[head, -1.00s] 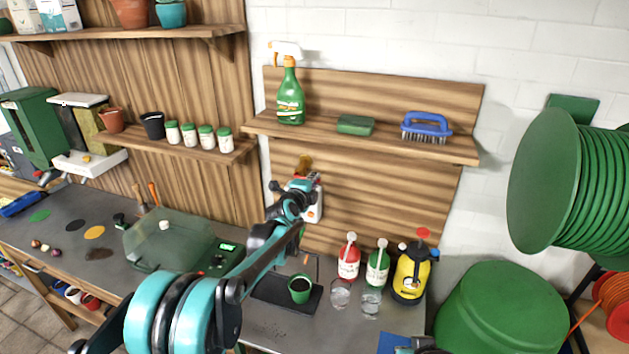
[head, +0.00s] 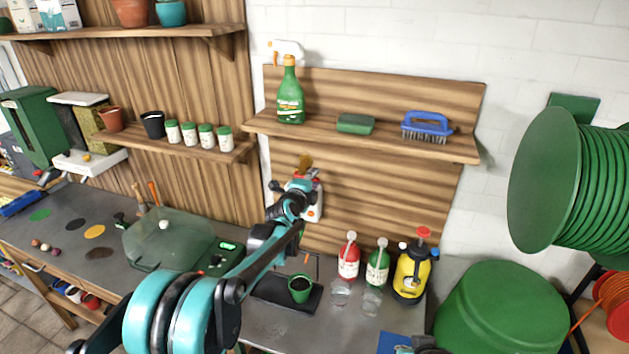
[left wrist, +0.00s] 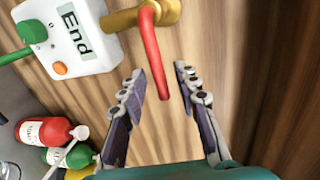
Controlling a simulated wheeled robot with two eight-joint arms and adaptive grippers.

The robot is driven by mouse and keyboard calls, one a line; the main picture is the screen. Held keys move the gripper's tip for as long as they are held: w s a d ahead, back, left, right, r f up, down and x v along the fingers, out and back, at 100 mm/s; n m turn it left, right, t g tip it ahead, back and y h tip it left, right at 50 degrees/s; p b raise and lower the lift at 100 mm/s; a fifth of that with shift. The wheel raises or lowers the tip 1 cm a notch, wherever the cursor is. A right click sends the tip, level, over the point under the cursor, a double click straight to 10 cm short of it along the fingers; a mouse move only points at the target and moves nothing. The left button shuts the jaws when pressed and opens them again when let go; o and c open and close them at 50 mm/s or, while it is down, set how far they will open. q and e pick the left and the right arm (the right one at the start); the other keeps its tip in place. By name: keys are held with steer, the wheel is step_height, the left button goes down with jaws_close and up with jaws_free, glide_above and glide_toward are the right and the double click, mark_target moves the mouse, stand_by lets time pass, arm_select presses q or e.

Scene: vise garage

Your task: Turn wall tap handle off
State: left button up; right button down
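The tap handle is a red lever (left wrist: 155,60) in the left wrist view, fixed to a brass tap (left wrist: 165,10) on the wooden wall. The brass also shows in the head view (head: 305,161), just above my left gripper (head: 288,193), which hides most of the lever there. In the left wrist view my left gripper (left wrist: 158,73) is open, with one finger on each side of the lever's free end. No firm contact shows. Only a small dark part of my right arm shows at the bottom edge of the head view; its fingers cannot be made out.
Below stand red (head: 348,262), green (head: 377,268) and yellow (head: 410,275) bottles, and a green pot (head: 299,289) on a black tray. A shelf (head: 365,140) runs above.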

arm_select(q)
steer(key=v, duration=1.2)
